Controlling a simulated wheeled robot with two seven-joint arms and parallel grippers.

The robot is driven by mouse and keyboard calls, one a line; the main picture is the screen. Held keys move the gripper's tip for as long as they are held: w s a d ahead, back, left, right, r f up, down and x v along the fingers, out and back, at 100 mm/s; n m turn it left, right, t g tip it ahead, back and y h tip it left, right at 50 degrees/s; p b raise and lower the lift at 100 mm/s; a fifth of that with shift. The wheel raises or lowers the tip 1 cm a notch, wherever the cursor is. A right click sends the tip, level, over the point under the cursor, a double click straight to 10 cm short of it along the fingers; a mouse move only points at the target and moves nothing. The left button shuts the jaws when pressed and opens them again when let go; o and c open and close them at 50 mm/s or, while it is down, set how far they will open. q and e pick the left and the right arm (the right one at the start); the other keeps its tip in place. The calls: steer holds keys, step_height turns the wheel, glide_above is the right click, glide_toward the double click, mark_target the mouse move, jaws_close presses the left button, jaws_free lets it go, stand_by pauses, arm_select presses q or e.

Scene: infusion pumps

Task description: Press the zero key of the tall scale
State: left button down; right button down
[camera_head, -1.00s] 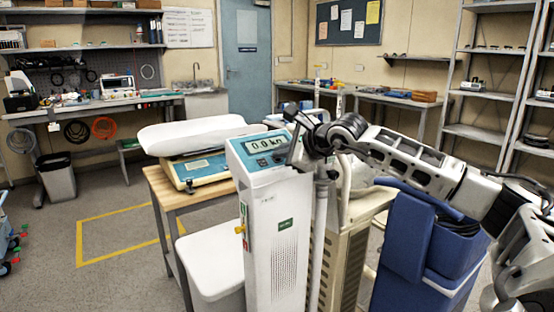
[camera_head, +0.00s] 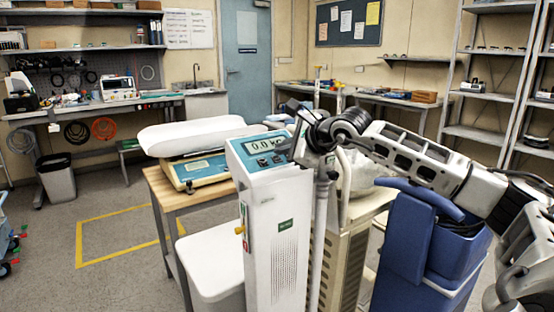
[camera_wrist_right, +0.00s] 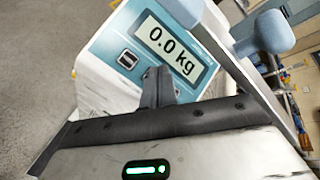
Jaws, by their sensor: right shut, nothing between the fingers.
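The tall scale (camera_head: 277,225) is a white column with a blue sloped panel on top. Its display (camera_head: 264,143) reads 0.0 kg, and it also shows in the right wrist view (camera_wrist_right: 167,46). My left gripper is out of view.
A baby scale with a white tray (camera_head: 195,136) stands on a wooden table (camera_head: 164,196) to the left. A blue container (camera_head: 420,245) stands right, under my right arm. Open floor lies left.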

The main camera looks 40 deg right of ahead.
steer(key=shift+r, duration=0.1)
steer(key=s+r, duration=0.1)
steer(key=r, duration=0.1)
steer(key=s+r, duration=0.1)
steer(key=r, duration=0.1)
steer(key=shift+s+a+r, duration=0.1)
steer(key=shift+s+a, duration=0.05)
steer(key=shift+s, duration=0.05)
stand_by(1.0)
